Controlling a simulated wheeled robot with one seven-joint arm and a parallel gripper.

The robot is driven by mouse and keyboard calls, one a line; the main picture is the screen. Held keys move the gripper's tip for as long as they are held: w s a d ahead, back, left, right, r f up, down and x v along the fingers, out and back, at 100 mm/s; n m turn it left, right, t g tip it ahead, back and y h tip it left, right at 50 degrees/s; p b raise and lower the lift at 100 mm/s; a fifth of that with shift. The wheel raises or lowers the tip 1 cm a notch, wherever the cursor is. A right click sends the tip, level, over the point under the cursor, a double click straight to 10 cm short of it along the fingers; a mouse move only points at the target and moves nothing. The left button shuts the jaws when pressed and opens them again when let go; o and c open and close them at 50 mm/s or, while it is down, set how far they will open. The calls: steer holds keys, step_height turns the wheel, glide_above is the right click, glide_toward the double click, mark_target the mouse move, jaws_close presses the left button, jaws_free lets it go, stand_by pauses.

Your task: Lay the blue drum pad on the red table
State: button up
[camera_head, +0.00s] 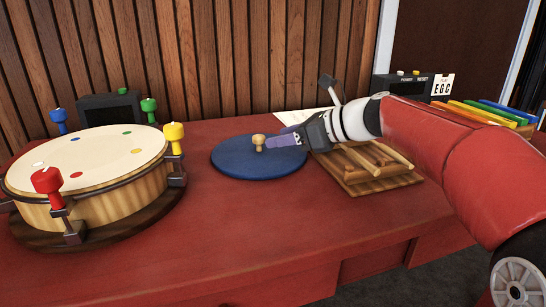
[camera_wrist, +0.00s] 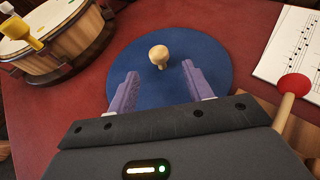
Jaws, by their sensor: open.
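The blue drum pad (camera_head: 240,167) is a flat round disc with a pale wooden knob (camera_head: 258,142) standing up from its middle. It lies on the red table (camera_head: 200,235), and it fills the middle of the wrist view (camera_wrist: 200,75). My gripper (camera_head: 281,139) is over the right part of the pad, its purple fingers pointing left toward the knob. In the wrist view my gripper (camera_wrist: 159,82) is open and empty, with the knob (camera_wrist: 158,56) just beyond and between the fingertips. I cannot tell whether the fingers touch the pad.
A round wooden drum (camera_head: 95,177) with coloured pegs stands left on a dark base. A wooden rack (camera_head: 370,172) with sticks sits right of the pad. Sheet music (camera_head: 297,117) lies behind. A xylophone (camera_head: 490,112) and dark box stand far right. The front table area is clear.

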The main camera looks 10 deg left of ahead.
mark_target(259, 141)
steer(key=x, duration=0.7)
steer(key=shift+a, duration=0.1)
jaws_close()
